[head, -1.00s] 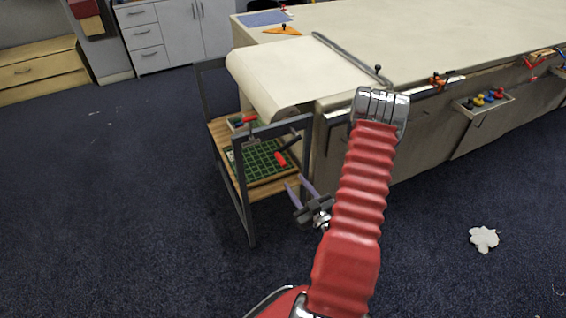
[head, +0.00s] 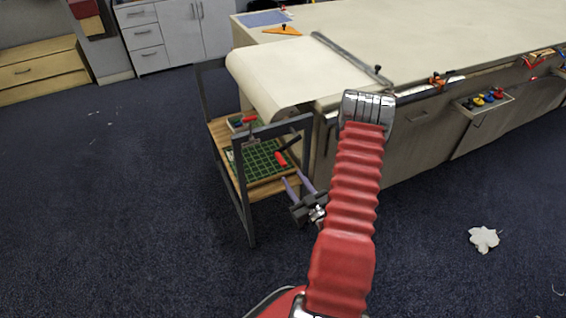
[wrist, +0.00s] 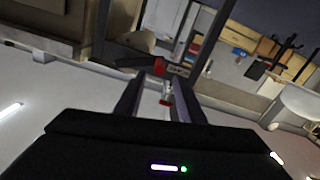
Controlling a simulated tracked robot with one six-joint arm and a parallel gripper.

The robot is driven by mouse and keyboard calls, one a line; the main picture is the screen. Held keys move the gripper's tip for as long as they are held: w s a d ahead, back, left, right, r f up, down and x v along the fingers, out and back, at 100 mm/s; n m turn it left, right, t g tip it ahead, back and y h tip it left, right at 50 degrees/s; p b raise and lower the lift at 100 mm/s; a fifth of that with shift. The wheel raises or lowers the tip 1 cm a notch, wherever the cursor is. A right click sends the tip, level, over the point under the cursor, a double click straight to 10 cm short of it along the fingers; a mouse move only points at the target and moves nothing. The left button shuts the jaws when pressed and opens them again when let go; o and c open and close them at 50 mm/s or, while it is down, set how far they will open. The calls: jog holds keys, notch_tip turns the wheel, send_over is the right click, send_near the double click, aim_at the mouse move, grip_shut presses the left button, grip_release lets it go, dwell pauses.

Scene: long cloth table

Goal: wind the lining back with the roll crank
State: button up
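The cream lining (head: 285,68) lies over the near left end of the table and hangs into a roll at the grey stand (head: 247,190). The roll crank, a dark arm (head: 290,144) with a red grip (head: 281,158), shows at the stand's right side. My gripper (head: 293,178) is just below and right of the red grip in the head view, its two fingers apart and nothing held. In the wrist view its fingers (wrist: 158,80) are also apart. Small red parts show ahead and between them; I cannot tell which is the grip.
The stand's wooden shelf carries a green gridded mat (head: 258,160) and a red-handled tool (head: 250,122). A metal bar (head: 345,53) lies across the lining. A white scrap (head: 484,239) lies on the otherwise open floor.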

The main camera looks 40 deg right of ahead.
aim_at(283, 163)
jog(key=x, duration=0.9)
jog(key=shift+w+d, duration=0.1)
jog(key=shift+w, duration=0.3)
jog(key=shift+c, duration=0.6)
grip_shut()
jog(key=shift+s+d, duration=0.1)
jog(key=shift+d, duration=0.1)
jog(key=shift+f, duration=0.1)
